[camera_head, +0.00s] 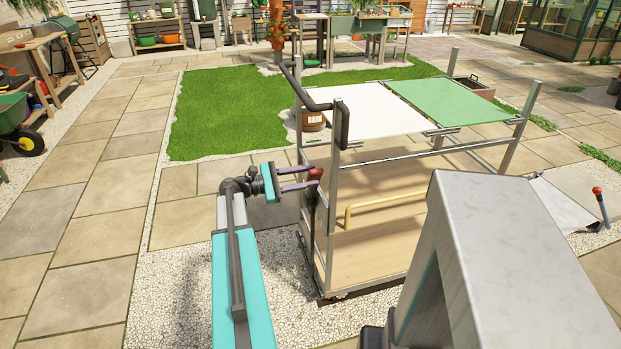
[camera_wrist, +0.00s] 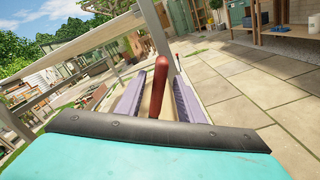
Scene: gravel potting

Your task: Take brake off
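The cart (camera_head: 372,285) has a metal frame, a light wooden lower deck, and a white and a green panel on top. A brake lever with a red grip (camera_head: 316,174) stands upright at its near left corner. My gripper (camera_head: 312,177) reaches it from the left, its two purple fingers apart. In the wrist view the red grip (camera_wrist: 160,62) stands between the open fingers (camera_wrist: 167,85), with gaps visible beside it. I cannot tell whether either finger touches it. The lever's lower end is partly hidden by the cart frame.
The cart's black push handle (camera_head: 342,124) rises above the lever. A yellow bar (camera_head: 385,203) crosses the deck. A second red-knobbed lever (camera_head: 598,192) stands at the far right. Paving (camera_head: 95,210) to the left is clear; a green wheelbarrow (camera_head: 14,125) stands at the left edge.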

